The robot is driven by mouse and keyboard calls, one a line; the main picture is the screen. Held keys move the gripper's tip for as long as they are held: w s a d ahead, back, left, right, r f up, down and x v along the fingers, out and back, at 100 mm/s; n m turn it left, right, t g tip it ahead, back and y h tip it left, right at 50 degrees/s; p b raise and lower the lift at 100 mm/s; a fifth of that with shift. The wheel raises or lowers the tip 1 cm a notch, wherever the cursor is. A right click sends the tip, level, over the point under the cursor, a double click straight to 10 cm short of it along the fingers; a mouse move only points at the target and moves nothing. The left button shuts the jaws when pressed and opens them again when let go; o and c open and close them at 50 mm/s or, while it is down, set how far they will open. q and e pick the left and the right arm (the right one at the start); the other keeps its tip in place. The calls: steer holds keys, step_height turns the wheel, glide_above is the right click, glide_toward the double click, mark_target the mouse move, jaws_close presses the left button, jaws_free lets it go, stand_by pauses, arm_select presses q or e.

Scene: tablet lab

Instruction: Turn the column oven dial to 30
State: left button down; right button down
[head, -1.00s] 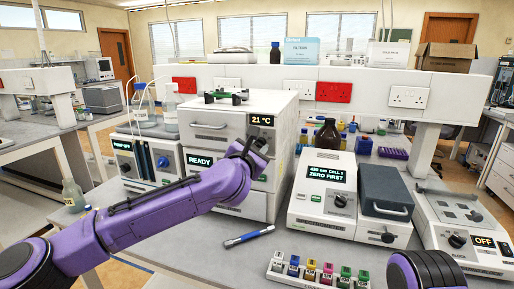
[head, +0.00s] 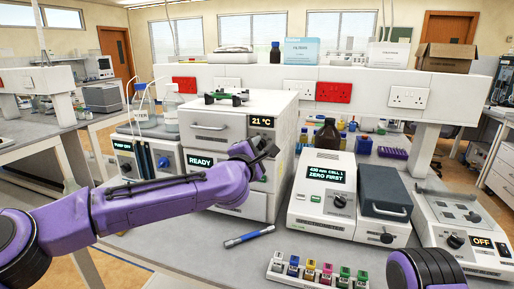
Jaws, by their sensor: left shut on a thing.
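The column oven is part of the white stacked instrument (head: 236,171) at the centre of the bench. Its small display (head: 261,122) reads 21 °C. My left gripper (head: 266,153) is at the right side of the front, just below this display. It is shut on the oven dial, which my gripper hides; its pointer and scale cannot be read. My right gripper is out of the picture; only part of my right arm shows at the lower right.
A READY display (head: 200,160) is left of my gripper. A pump unit (head: 145,160) stands left and a photometer (head: 322,190) right. A brown bottle (head: 327,134) stands behind.

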arm_select(q)
steer(key=shift+d+m, duration=0.1)
steer(key=shift+m, duration=0.5)
steer(key=c, duration=0.8)
jaws_free()
steer(key=b+v, duration=0.3)
steer(key=v, duration=0.7)
steer(key=shift+s+b, duration=0.3)
steer(key=shift+s, duration=0.05)
